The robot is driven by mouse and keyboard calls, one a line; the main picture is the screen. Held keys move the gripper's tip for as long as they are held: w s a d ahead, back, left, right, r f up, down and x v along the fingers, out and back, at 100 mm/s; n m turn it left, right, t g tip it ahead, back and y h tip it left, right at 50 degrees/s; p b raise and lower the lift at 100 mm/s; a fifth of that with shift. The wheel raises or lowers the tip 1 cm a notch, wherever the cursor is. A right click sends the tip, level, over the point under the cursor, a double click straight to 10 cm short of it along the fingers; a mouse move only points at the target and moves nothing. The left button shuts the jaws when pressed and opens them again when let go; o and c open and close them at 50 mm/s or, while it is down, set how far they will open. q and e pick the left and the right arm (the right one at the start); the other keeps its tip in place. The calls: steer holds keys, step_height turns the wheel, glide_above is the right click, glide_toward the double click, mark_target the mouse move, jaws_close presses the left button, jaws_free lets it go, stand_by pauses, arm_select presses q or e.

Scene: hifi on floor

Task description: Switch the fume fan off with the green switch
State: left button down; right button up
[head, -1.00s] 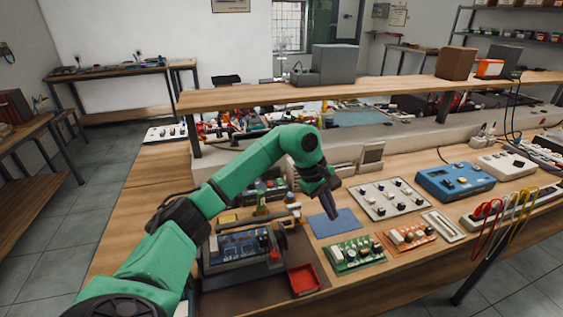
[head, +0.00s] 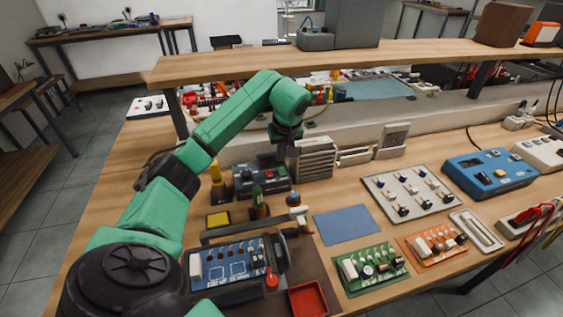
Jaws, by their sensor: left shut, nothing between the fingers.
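My left arm reaches in from the left, and its dark gripper (head: 284,153) points down, shut and empty, at the back of the bench. A grey louvred box (head: 315,160), which may be the fume fan, stands just right of the gripper. A dark control box (head: 262,180) with small coloured knobs or switches sits below and left of the gripper. The fingers appear above its back right part; I cannot tell whether they touch it. The green switch is too small or hidden to make out clearly. My right gripper is not in view.
Screwdrivers stand upright in front of the control box. A blue instrument (head: 230,264), a red tray (head: 308,299), a blue mat (head: 346,224), a green circuit board (head: 370,268) and a white knob panel (head: 411,193) lie on the bench. A wooden shelf (head: 400,54) spans above the back.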

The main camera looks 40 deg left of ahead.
mark_target(280, 169)
arm_select(q)
step_height(280, 169, down, 3)
steer(key=shift+r, duration=0.2)
steer(key=shift+f+p, duration=0.3)
steer(key=shift+f, duration=0.05)
steer(key=shift+a+f, duration=0.1)
steer(key=shift+f, duration=0.15)
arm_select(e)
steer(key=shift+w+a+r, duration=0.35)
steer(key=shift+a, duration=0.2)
arm_select(q)
steer(key=shift+r+g+h+p, duration=0.15)
steer(key=shift+g+h+p, duration=0.2)
steer(key=shift+p, duration=0.3)
steer(key=shift+a+h+p, duration=0.1)
steer(key=shift+h+p, duration=0.15)
steer(key=shift+p, duration=0.1)
steer(key=shift+w+a+f, duration=0.1)
steer(key=shift+a+f, duration=0.1)
steer(key=shift+f, duration=0.25)
steer(key=shift+d, duration=0.1)
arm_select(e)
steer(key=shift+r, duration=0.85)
arm_select(q)
steer(key=shift+f, duration=0.1)
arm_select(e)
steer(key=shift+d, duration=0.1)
